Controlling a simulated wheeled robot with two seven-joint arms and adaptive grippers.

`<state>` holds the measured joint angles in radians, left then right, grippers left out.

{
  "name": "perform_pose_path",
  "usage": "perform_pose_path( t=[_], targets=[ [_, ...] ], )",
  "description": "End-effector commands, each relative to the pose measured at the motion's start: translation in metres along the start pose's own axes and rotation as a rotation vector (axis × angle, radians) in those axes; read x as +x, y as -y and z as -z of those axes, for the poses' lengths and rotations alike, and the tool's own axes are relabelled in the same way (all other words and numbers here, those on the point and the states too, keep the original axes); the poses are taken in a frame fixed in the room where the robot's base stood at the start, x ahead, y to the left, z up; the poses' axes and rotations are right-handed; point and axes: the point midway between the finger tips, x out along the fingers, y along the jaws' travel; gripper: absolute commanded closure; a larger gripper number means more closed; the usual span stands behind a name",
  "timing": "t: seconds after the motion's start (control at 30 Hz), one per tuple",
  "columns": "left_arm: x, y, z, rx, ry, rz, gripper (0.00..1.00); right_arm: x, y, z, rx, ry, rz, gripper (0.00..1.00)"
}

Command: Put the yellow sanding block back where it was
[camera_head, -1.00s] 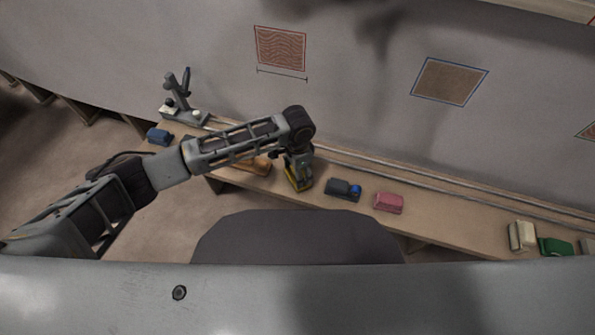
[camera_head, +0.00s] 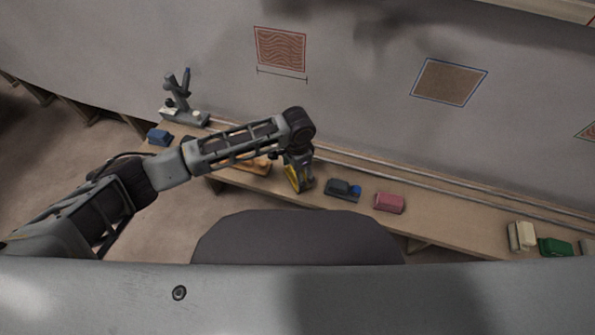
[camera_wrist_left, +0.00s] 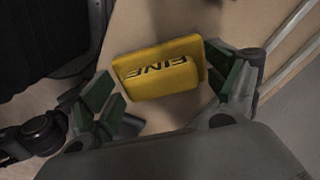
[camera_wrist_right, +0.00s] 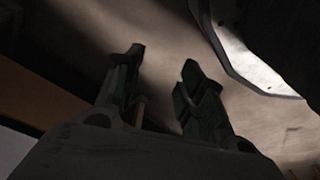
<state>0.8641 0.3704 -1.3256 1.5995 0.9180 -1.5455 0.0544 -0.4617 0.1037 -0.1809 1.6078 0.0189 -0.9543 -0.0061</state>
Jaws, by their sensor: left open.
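The yellow sanding block (camera_head: 291,178), marked "FINE", rests on the wooden shelf plank along the hull. It also shows in the left wrist view (camera_wrist_left: 158,78), lying a little askew between and just beyond the fingertips. My left gripper (camera_head: 300,182) is over the block. In the left wrist view the left gripper (camera_wrist_left: 168,92) is open, with a gap beside the left finger; the right finger is close to the block's right end, and I cannot tell whether it touches. My right gripper (camera_wrist_right: 162,72) is open and empty in the right wrist view.
On the plank (camera_head: 440,218) stand a dark block with a blue knob (camera_head: 343,189), a pink block (camera_head: 389,202), a cream block (camera_head: 521,236) and a green one (camera_head: 555,247). An orange-brown item (camera_head: 258,165) is partly behind my arm. A blue block (camera_head: 159,137) and grey stand (camera_head: 184,112) are left.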

Motion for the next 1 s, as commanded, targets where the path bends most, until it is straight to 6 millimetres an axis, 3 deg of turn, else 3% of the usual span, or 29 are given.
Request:
perform_pose_path(
  t=[0.37, 0.53, 1.0],
  targets=[
    [-0.016, 0.000, 0.000, 0.000, 0.000, 0.000, 0.12, -0.006, -0.001, 0.009, 0.000, -0.023, -0.001, 0.60],
    [-0.034, 0.000, 0.000, -0.001, -0.001, 0.000, 0.12, 0.015, -0.008, -0.010, 0.001, -0.006, -0.012, 0.60],
    [-0.090, 0.000, 0.001, -0.001, -0.002, 0.000, 0.12, 0.041, -0.017, -0.030, 0.002, -0.023, -0.026, 0.60]
  ],
)
